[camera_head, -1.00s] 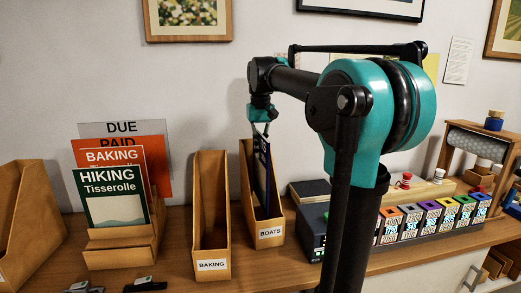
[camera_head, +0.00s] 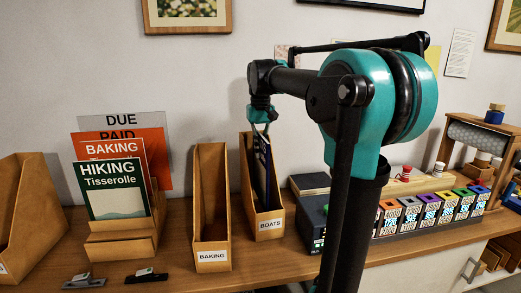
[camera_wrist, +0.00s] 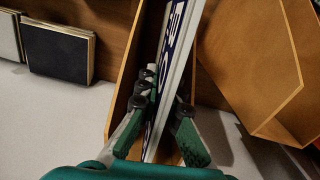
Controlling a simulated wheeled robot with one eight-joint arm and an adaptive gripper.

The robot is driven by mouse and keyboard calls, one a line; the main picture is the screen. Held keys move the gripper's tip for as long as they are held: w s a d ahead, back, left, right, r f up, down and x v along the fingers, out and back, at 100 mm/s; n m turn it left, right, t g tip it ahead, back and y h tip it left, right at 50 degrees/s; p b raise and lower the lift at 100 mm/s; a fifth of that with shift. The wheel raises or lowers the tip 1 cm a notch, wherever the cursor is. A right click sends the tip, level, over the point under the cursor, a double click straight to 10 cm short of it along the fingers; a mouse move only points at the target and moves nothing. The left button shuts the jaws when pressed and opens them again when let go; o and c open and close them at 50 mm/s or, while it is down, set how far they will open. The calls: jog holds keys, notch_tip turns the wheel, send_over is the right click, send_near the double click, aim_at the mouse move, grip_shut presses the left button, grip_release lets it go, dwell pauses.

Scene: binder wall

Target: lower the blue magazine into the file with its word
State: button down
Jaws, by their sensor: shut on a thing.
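The blue magazine (camera_head: 263,168) stands upright inside the tan file labelled BOATS (camera_head: 269,224), with its upper part showing above the file's low front. My gripper (camera_head: 262,122) is shut on the magazine near its top edge, at the file's mouth. In the wrist view the fingers (camera_wrist: 163,108) pinch the magazine's dark blue spine (camera_wrist: 172,38), which carries pale letters. The file's walls (camera_wrist: 125,85) lie on both sides of it. The magazine's lower end is hidden in the file.
An empty file labelled BAKING (camera_head: 211,225) stands just left. Further left are a stand (camera_head: 118,246) with HIKING and BAKING magazines and another open file (camera_head: 28,215). A dark box (camera_head: 312,225) and a row of colour-topped blocks (camera_head: 410,212) stand right.

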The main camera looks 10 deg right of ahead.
aim_at(260, 134)
jog(key=shift+f, duration=3)
jog(key=c, duration=1.6)
grip_release()
notch_tip(260, 134, up, 12)
